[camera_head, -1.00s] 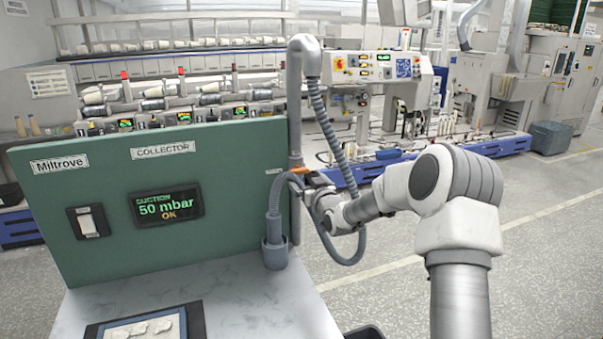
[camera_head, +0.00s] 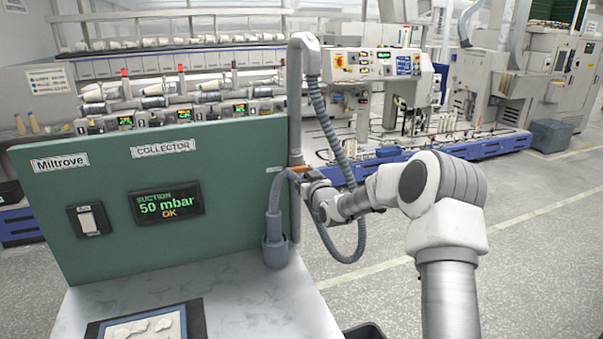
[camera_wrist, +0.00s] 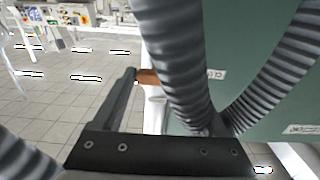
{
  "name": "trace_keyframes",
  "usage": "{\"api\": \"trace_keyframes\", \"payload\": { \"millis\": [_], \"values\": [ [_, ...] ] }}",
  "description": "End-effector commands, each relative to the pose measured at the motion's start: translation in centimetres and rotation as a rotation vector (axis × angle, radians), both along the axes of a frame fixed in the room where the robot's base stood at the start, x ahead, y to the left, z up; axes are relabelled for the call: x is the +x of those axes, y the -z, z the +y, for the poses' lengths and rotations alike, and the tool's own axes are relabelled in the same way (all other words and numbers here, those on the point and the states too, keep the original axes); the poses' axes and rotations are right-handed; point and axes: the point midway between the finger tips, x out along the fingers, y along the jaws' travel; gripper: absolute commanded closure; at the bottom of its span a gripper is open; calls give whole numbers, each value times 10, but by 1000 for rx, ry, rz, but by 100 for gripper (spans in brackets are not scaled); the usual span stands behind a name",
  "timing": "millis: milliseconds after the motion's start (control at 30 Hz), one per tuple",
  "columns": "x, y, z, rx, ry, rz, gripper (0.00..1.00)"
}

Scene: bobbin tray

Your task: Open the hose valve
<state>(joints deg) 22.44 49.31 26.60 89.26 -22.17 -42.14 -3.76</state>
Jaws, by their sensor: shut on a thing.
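The suction hose (camera_head: 331,133) hangs from a grey standpipe (camera_head: 296,100) at the right edge of the green panel, loops down and rises again. Its end sits in a grey cup (camera_head: 275,252) on the bench. A small orange valve lever (camera_head: 301,168) is on the pipe, pointing right. My gripper (camera_head: 301,177) is at the lever, appearing shut on it, with the hose arch close by. In the wrist view the orange lever (camera_wrist: 147,77) lies against the left finger. The ribbed hose (camera_wrist: 180,65) crosses in front and hides the other finger and part of the lever.
The green collector panel (camera_head: 110,245) carries a switch (camera_head: 89,219) and a display (camera_head: 166,204) reading suction 50 mbar OK. A dark-framed tray (camera_head: 196,320) with pale pieces lies on the bench. The floor (camera_head: 545,225) to the right is clear.

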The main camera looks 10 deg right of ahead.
Motion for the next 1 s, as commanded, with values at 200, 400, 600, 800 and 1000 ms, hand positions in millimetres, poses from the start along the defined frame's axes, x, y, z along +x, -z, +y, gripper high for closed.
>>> {"api": "trace_keyframes", "payload": {
  "millis": [200,400,600,800,1000],
  "values": [
    [0,1,0,-3,-1,-1,81],
    [0,3,0,-42,0,-9,81],
    [0,6,1,-148,0,-33,81],
    [0,8,1,-315,-1,-67,81],
    [0,7,1,-501,0,-104,81]
  ]
}}
